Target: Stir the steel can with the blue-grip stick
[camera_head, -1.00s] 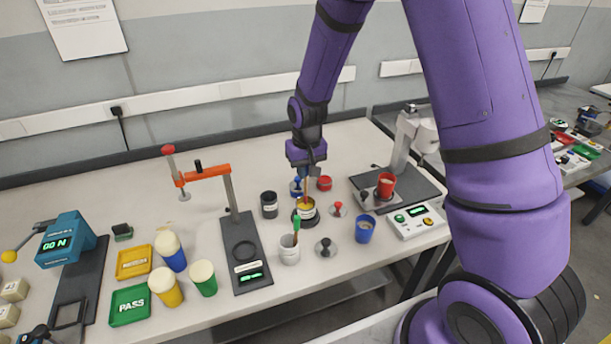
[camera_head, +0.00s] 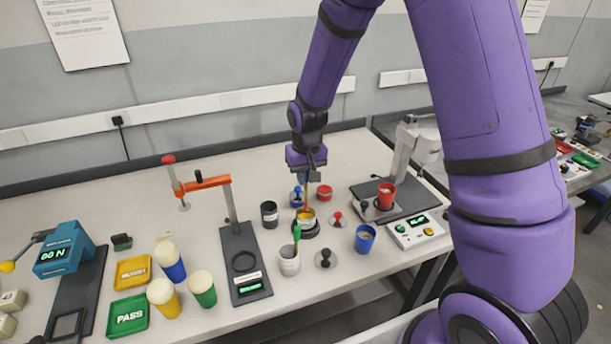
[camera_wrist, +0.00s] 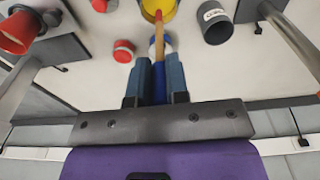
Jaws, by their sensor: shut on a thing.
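My gripper (camera_head: 308,172) is shut on the blue-grip stick. The stick's blue grip (camera_wrist: 159,82) lies between the two fingers in the wrist view. Its orange-brown shaft (camera_wrist: 159,35) points down to a can with yellow inside (camera_head: 306,217), which stands on a dark round base. The shaft's lower end appears within this can's opening; its depth is hidden. The can also shows at the wrist view's top edge (camera_wrist: 150,8), cut off. I cannot tell from its colour whether it is the steel can. A dark grey labelled can (camera_head: 269,214) stands just left of it.
A white cup (camera_head: 289,262) with a green-grip stick stands in front. A blue cup (camera_head: 365,239) stands front right, and a red cup (camera_head: 386,193) is on the stand at right. A red lidded pot (camera_head: 324,193) is close behind. An orange-armed press (camera_head: 205,184) stands at left.

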